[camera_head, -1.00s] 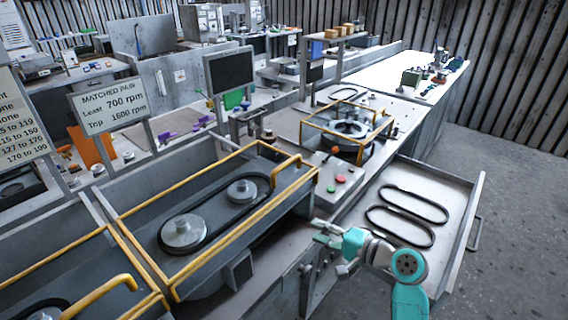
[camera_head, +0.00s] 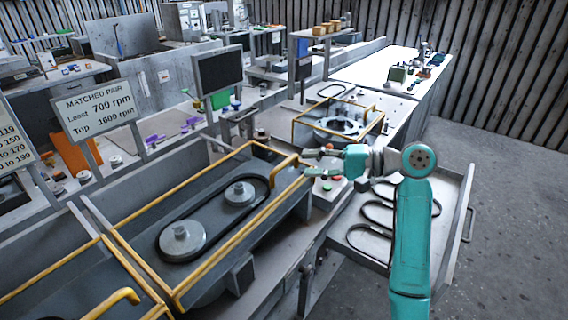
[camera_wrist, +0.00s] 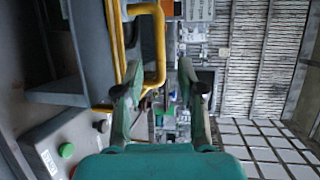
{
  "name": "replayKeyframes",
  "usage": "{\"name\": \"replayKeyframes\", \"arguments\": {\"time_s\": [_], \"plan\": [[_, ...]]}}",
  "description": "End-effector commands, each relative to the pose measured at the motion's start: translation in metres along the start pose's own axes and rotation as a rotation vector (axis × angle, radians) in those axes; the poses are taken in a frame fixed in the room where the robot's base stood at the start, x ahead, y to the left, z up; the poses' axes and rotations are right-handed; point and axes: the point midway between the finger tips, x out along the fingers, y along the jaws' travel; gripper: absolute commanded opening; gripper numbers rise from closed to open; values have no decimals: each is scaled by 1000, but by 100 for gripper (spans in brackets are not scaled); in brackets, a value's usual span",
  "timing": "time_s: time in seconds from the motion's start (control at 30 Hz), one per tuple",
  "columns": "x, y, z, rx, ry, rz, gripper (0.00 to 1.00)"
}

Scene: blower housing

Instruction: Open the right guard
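The right guard is the yellow-edged frame (camera_head: 222,252) lying over the middle bay, which holds a black belt around two grey pulleys. Its yellow bar handle (camera_head: 286,163) is at the bay's right end. In the wrist view the handle (camera_wrist: 160,45) shows as a yellow loop ahead of my fingers, between their tips in the picture, nearer the left one. My gripper (camera_head: 308,162) is open and empty, with its fingers pointing left toward the handle. In the wrist view my gripper (camera_wrist: 161,90) shows a clear gap between the fingertips. I cannot tell whether a finger touches the handle.
A second yellow-edged guard with a handle (camera_head: 112,302) is at the lower left. A button panel (camera_head: 330,192) lies just below my gripper. A drawer (camera_head: 462,205) with black belts is under my arm. A smaller yellow cage (camera_head: 296,130) stands behind.

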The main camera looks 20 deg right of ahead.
Motion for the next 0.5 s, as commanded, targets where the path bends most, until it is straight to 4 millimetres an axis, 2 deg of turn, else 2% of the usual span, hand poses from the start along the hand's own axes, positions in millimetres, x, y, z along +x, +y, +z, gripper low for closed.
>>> {"name": "replayKeyframes", "arguments": {"time_s": [0.03, 0.2, 0.5], "plan": [[11, 0, 1, 0, -4, 0, 39], [40, 0, 0, 1, -2, -1, 39], [70, 0, 0, 0, 0, 0, 39]]}}
